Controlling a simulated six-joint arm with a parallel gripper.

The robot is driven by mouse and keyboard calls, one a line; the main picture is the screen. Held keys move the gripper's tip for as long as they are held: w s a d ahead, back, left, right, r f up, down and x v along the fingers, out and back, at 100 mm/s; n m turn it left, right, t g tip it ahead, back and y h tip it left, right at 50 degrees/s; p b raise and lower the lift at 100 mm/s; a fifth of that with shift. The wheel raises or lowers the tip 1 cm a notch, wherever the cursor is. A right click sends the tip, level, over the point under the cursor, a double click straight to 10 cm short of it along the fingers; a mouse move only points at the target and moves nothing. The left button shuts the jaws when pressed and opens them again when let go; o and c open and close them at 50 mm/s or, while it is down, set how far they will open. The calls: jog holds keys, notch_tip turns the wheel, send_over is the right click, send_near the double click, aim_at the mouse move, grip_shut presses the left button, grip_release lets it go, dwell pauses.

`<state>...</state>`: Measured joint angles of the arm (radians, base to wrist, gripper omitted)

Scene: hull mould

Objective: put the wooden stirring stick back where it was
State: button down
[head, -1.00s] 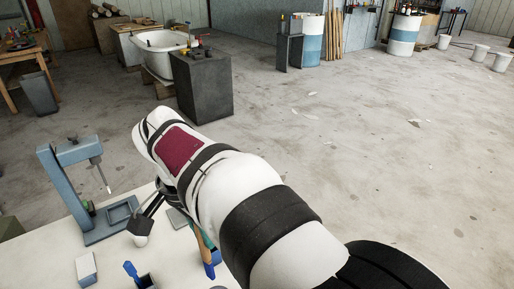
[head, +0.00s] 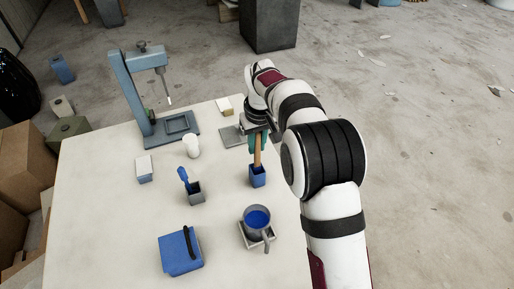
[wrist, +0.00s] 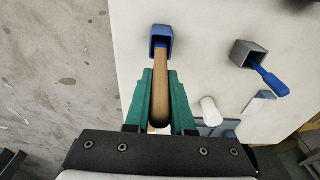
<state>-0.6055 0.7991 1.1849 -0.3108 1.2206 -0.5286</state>
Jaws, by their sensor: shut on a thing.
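The wooden stirring stick (head: 258,155) stands roughly upright at a blue square holder (head: 258,179) on the right part of the table. In the wrist view the stick (wrist: 171,70) runs from between my teal fingers to the opening of the blue holder (wrist: 161,36). Its far end is at or inside that opening; how deep it sits is hidden. My gripper (wrist: 161,85) is shut on the stick, with the fingers on both sides of it. In the head view my gripper (head: 257,142) is above the holder, partly covered by my wrist.
A grey square cup (head: 196,193) with a blue-handled tool stands left of the holder. A mug of blue liquid (head: 257,219) is in front. A blue box (head: 180,251), white cup (head: 192,146), small box (head: 144,169) and blue-grey stand (head: 133,95) are also on the table.

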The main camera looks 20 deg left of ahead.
jog(key=shift+f, duration=0.4)
jog(key=c, duration=0.8)
grip_release()
jog(key=shift+o, duration=0.2)
